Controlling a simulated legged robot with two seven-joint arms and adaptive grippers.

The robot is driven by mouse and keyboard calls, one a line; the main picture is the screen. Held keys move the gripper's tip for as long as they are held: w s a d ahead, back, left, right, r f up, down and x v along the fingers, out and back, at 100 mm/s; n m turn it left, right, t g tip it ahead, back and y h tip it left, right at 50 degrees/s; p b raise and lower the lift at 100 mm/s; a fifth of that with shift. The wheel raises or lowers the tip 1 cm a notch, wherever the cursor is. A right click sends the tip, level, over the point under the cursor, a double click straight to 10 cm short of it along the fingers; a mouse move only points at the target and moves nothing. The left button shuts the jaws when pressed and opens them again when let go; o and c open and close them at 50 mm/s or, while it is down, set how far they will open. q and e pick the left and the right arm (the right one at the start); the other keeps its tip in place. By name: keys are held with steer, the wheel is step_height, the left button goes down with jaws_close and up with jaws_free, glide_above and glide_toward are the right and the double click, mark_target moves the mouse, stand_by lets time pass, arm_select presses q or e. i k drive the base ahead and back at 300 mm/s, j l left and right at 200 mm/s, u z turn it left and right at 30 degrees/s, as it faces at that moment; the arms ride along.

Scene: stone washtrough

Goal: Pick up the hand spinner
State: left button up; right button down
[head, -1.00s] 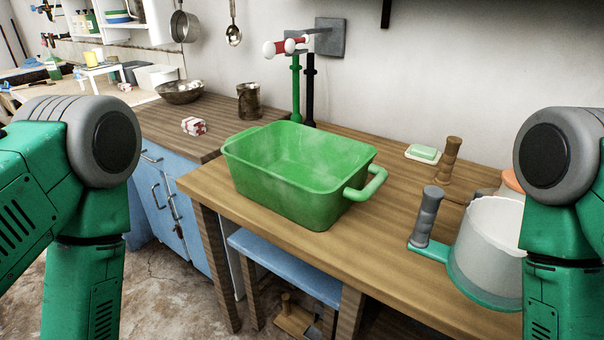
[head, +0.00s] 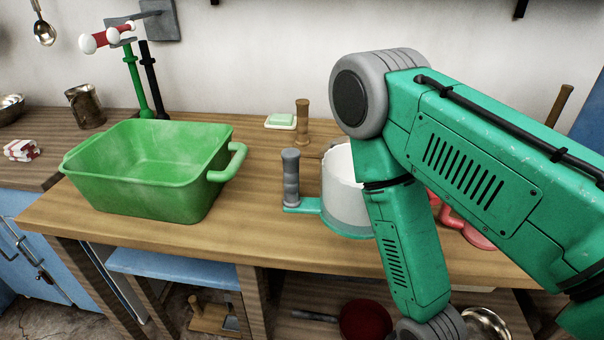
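I cannot tell for sure which thing in view is the hand spinner. A white, drum-like vessel (head: 343,190) on a teal base, with an upright grey handle (head: 291,177) at its left, stands on the wooden counter. My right arm covers its right side. A red piece with white knobs (head: 108,37) sits up by the wall at the upper left, above a green and a black pipe. My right arm hangs down in front of the counter, and its gripper is below the picture. My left arm and gripper are out of view.
A green basin (head: 150,170) stands on the wooden counter (head: 235,235) at the left. A soap dish (head: 281,122) and a wooden peg (head: 302,122) are behind. Red items (head: 470,232) show partly behind my arm. A dark red pan (head: 365,320) lies below. The counter's front middle is clear.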

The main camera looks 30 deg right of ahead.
mark_target(341, 205)
steer(key=k+z, duration=0.15)
steer(key=z, duration=0.95)
steer(key=i+j, duration=0.1)
